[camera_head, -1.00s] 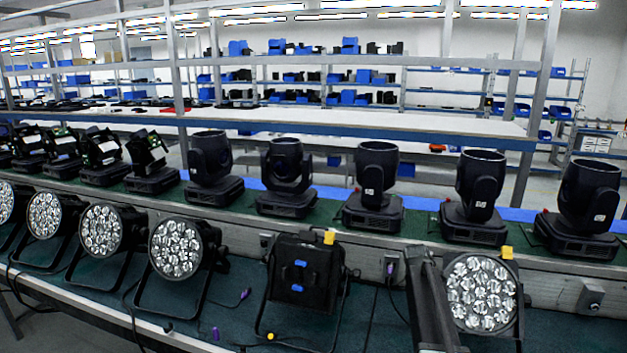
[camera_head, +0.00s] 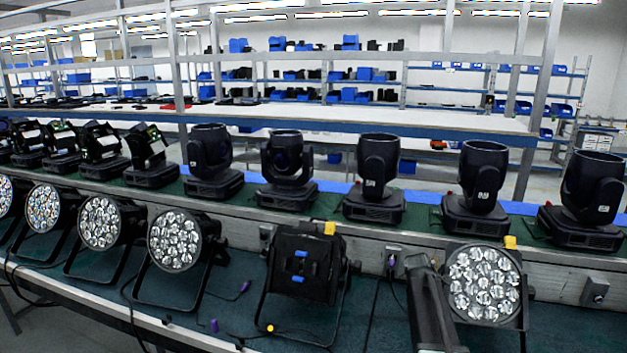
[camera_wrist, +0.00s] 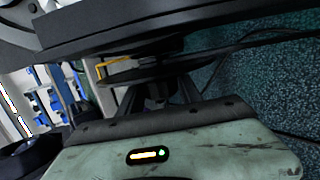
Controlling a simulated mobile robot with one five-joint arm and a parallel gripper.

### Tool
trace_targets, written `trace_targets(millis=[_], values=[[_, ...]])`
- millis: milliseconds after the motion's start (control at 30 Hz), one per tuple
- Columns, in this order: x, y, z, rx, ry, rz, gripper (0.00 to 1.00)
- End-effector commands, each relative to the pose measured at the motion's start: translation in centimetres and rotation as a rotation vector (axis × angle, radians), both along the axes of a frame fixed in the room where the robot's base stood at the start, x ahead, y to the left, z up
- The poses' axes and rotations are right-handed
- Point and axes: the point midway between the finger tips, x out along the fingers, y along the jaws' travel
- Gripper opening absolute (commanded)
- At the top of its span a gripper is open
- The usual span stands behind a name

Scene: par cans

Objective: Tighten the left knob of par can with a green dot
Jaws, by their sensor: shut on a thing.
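A black par can with a round cluster of lenses (camera_head: 485,284) stands at the right of the head view. My arm rises at its left side and hides part of that side. No green dot is visible on it. In the wrist view my gripper (camera_wrist: 158,90) has its two dark fingers on either side of a small dark knob (camera_wrist: 156,104), below the dark bracket. The gripper is shut on this knob. The knob's outline is dim and partly hidden between the fingers. In the head view the fingertips and knob cannot be made out.
Another par can (camera_head: 305,268) stands to the left with its back showing. Several lens-front par cans (camera_head: 174,240) line the bench further left. Moving heads (camera_head: 375,180) stand on the ledge behind. Loose cables lie on the green bench top (camera_head: 375,320).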

Motion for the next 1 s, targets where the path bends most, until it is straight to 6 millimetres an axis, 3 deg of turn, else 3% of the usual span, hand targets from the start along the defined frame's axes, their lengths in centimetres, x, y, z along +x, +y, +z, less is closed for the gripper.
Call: trace_targets(millis=[33,967,1000], values=[[-0.53,0.04,-0.63,0.000,-0.005,-0.004,0.00],[-0.33,-0.16,-0.20,-0.056,-0.214,-0.005,0.00],[-0.33,-0.17,-0.21,-0.056,-0.214,-0.005,0.44]])
